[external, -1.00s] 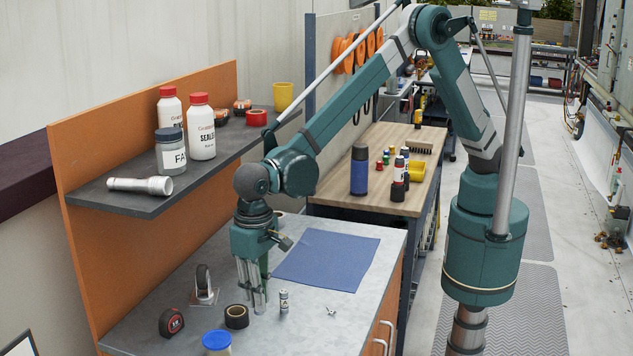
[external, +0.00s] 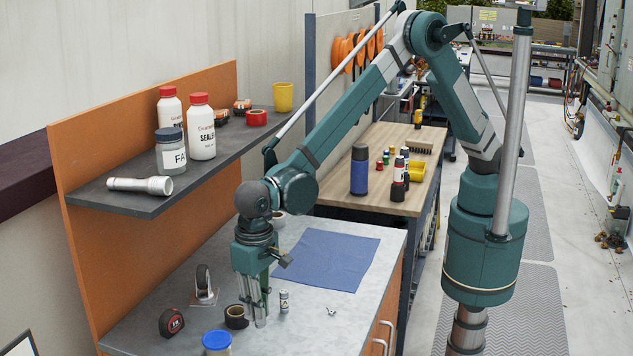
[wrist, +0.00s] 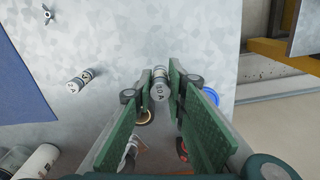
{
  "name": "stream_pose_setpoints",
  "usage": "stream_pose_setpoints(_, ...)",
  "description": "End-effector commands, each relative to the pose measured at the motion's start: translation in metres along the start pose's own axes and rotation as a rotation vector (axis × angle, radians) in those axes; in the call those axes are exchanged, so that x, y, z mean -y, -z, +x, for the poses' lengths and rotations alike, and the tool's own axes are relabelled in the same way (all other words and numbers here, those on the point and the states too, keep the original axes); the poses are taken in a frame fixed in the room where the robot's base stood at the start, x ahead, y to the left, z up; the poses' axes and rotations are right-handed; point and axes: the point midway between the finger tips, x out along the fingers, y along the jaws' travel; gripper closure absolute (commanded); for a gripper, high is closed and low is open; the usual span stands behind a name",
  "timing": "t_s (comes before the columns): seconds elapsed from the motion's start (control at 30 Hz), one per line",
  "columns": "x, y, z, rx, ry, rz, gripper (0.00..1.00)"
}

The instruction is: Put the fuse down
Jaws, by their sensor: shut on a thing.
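My gripper (external: 260,318) points straight down, low over the grey worktop (external: 190,315), just right of a black tape roll (external: 236,318). In the wrist view its green fingers (wrist: 160,82) are closed around a small grey, labelled fuse (wrist: 159,90), which is upright or nearly so. Whether the fuse's lower end touches the worktop cannot be told. A second, similar cylinder (external: 284,301) stands on the worktop to the right of the gripper; it also shows in the wrist view (wrist: 80,80), apart from the fingers.
A blue-lidded jar (external: 217,342), a tape measure (external: 171,321) and a caster (external: 204,287) stand near the gripper on the left. A wing nut (external: 332,311) lies to the right. A blue cloth (external: 326,259) covers the worktop behind. The worktop's front right is mostly clear.

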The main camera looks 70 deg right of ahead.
Motion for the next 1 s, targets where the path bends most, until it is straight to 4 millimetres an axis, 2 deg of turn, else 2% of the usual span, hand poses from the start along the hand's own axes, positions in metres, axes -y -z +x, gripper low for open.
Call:
stream_pose_setpoints(0.1, 0.000, 0.000, 0.015, 0.000, 0.000, 0.000, 0.98)
stream_pose_setpoints(0.2, 0.000, 0.000, 0.022, 0.000, 0.000, 0.000, 0.98)
stream_pose_setpoints(0.67, 0.000, 0.000, 0.028, 0.000, 0.000, 0.000, 0.98)
stream_pose_setpoints(1.0, 0.000, 0.000, 0.059, 0.000, 0.000, 0.000, 0.98)
